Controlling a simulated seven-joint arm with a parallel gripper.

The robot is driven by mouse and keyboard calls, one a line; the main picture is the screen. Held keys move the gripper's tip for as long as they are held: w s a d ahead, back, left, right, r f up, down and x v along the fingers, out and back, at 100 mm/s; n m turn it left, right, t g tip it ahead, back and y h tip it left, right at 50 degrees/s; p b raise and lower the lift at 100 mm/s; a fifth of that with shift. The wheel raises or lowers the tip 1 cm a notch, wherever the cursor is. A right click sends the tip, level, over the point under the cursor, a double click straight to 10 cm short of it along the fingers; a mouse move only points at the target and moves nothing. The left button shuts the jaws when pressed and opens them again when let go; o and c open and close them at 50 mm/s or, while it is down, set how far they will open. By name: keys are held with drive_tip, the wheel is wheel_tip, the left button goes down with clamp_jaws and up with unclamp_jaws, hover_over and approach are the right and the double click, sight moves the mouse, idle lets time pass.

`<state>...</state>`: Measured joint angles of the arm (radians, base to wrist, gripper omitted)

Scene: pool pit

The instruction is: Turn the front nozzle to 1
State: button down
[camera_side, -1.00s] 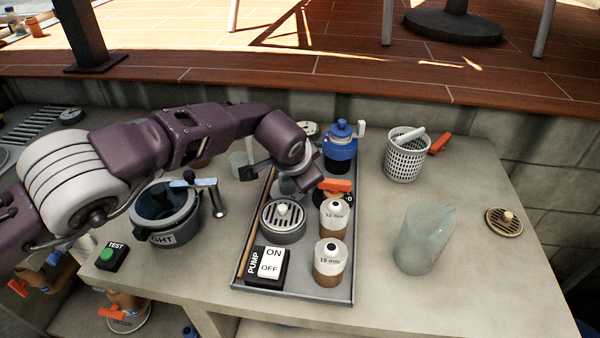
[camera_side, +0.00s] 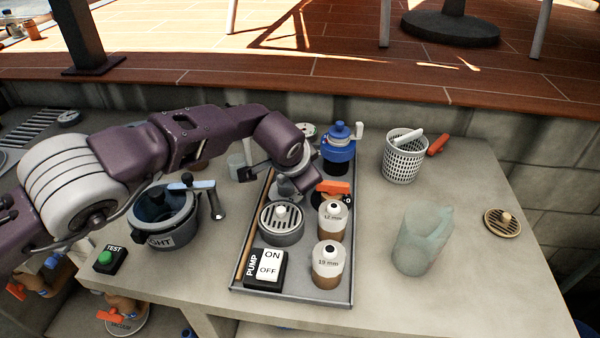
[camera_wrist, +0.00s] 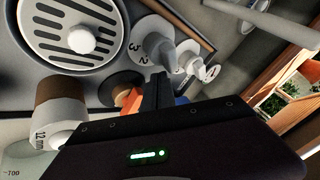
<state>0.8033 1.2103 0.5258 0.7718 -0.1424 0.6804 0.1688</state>
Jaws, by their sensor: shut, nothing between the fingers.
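Two grey nozzles on white numbered dials show in the wrist view. The nearer nozzle (camera_wrist: 158,44) has the numbers 3 and 2 visible on its dial; its 1 is not visible, and I cannot tell its exact setting. The other nozzle (camera_wrist: 188,56) stands just beyond it. My gripper (camera_wrist: 156,90) is shut and empty, its dark fingers close beside the lower end of the nearer nozzle; I cannot tell if they touch.
The grey tray (camera_side: 291,293) also holds a round grille (camera_side: 270,222), an orange-handled valve (camera_side: 335,187), a 12 mm bottle (camera_side: 332,220), a 19 mm bottle (camera_side: 327,262), a pump switch (camera_side: 266,268) and a blue pump (camera_side: 338,150).

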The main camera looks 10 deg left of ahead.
drive_tip(key=shift+a, duration=0.1)
drive_tip(key=shift+s+a, duration=0.15)
drive_tip(key=shift+a, duration=0.65)
drive_tip(key=s+d+r, duration=0.3)
drive_tip(key=s+r, duration=0.2)
drive_tip(key=r, duration=0.3)
drive_tip(key=shift+s+d, duration=0.25)
drive_tip(key=shift+r, duration=0.1)
